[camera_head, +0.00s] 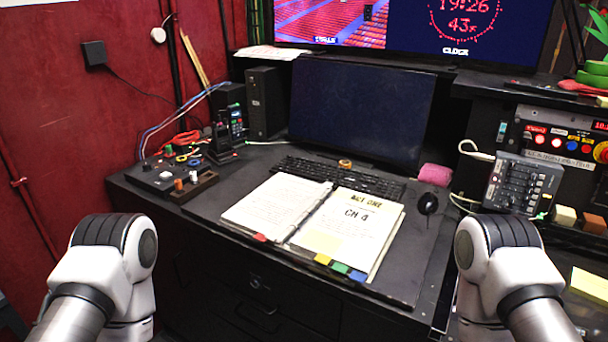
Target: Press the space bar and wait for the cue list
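A black keyboard (345,178) lies on the dark desk behind an open binder. Its space bar, on the near edge, is too small to tell apart, and the binder's top edge lies close to it. The dark monitor (361,109) behind the keyboard shows a blank screen, with no cue list visible. A small orange ring-like item (345,164) sits at the keyboard's back edge. My left and right arms come in at the lower left and lower right corners. Only their white and grey links show; neither gripper is in view.
The open binder (352,222) fills the desk's middle. A black mouse (427,204) and a pink sponge-like block (435,174) are to the right. A control box (522,184) stands further right. A button box (158,177) and a handset (235,126) are at left.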

